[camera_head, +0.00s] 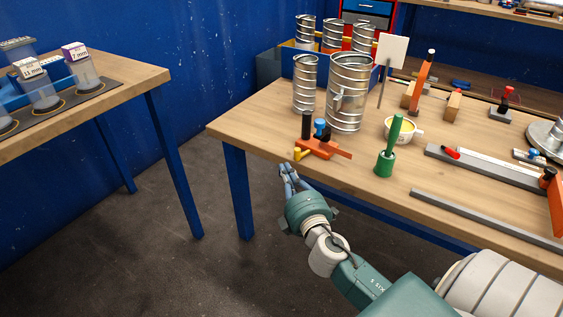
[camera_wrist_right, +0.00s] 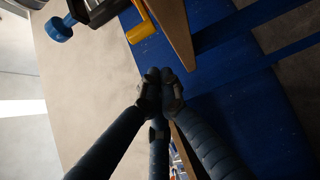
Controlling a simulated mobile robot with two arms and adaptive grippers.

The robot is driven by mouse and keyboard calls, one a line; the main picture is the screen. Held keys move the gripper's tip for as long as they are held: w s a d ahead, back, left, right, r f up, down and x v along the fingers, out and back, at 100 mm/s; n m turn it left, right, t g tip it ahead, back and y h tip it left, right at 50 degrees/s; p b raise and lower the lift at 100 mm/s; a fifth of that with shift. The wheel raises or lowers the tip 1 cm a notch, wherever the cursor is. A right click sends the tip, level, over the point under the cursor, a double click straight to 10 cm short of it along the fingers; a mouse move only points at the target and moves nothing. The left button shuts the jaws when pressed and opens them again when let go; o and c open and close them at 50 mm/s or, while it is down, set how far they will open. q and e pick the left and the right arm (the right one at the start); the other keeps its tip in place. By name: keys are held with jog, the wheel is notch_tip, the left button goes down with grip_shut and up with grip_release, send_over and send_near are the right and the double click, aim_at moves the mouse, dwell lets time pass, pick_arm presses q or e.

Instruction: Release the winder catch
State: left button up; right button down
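The winder (camera_head: 322,148) looks like an orange device at the front left corner of the right-hand table. It has a black upright grip, a blue knob (camera_head: 320,128) and a small yellow lever (camera_head: 299,154). I cannot tell for certain which part is the catch. My right gripper (camera_head: 287,168) is just off the table's front edge, below and left of the yellow lever, not touching it. In the right wrist view its fingertips (camera_wrist_right: 160,76) meet with nothing between them. The yellow lever (camera_wrist_right: 142,24) and blue knob (camera_wrist_right: 60,27) show ahead of them. My left gripper is not in view.
Behind the winder stand spiral metal ducts (camera_head: 348,92). A green-handled tool (camera_head: 385,161) stands to its right, with a white bowl (camera_head: 401,131) behind. Grey rails (camera_head: 485,168) lie farther right. Another table (camera_head: 140,75) with labelled containers is at left, with open floor between.

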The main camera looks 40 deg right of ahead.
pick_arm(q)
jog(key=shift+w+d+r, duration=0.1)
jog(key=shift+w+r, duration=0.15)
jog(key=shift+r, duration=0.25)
pick_arm(e)
jog(key=v, duration=0.3)
jog(key=shift+a, duration=0.3)
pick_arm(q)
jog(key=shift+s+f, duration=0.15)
